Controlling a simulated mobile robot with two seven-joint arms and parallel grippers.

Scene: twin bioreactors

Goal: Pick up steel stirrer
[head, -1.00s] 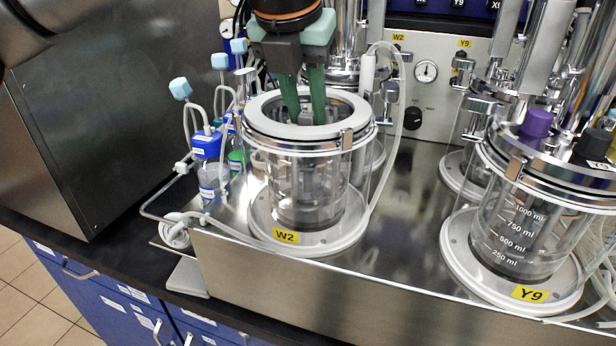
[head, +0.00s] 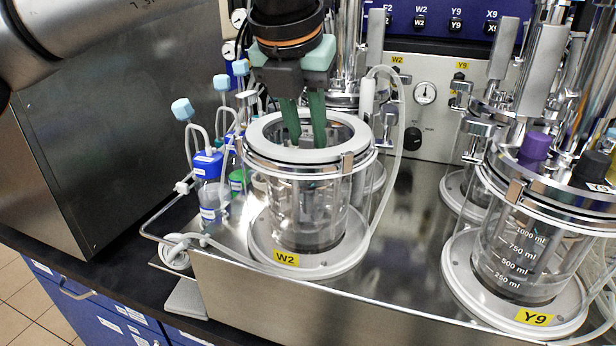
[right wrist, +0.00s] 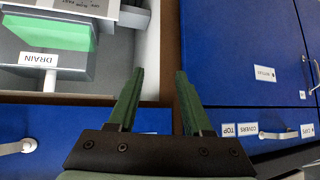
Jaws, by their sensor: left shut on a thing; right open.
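The W2 glass vessel (head: 350,215) stands on its round white base in the head view, with its top ring open. My left gripper (head: 306,143) points down from above, with its green fingers inside the vessel's mouth. It is shut on the top of the steel stirrer (head: 307,200), a grey metal piece that shows blurred through the glass, inside the vessel. Reflections hide its lower end, so I cannot tell if it touches the bottom. My right gripper (right wrist: 160,73) is open and empty in the right wrist view.
The Y9 vessel (head: 518,260) with a closed metal lid stands at right. Blue-capped bottles (head: 211,190) and tubing crowd the left side. A steel cabinet (head: 110,130) is far left. An open drawer with a DRAIN box (right wrist: 45,58) lies near my right gripper.

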